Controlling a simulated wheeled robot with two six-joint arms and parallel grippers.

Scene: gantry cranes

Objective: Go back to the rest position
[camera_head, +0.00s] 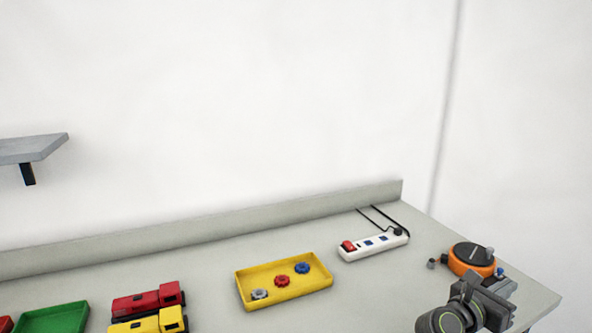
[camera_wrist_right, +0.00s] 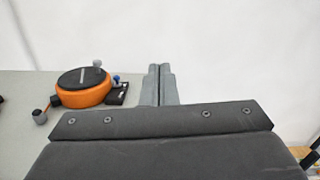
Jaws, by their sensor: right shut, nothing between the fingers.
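My right gripper (camera_head: 497,288) is at the lower right of the head view, over the right end of the table. In the right wrist view its two fingers (camera_wrist_right: 160,70) are together with nothing between them. It is beside a round orange device with a black top (camera_head: 471,258), which also shows left of the fingers in the wrist view (camera_wrist_right: 82,87). I cannot tell the exact gap between them. My left gripper is not in view.
The grey table (camera_head: 212,262) holds a yellow tray (camera_head: 246,296) with several small knobs, a white power strip (camera_head: 372,246), a red truck (camera_head: 146,301), a yellow truck (camera_head: 148,323) and a green tray (camera_head: 55,318). A shelf (camera_head: 32,148) juts out at left.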

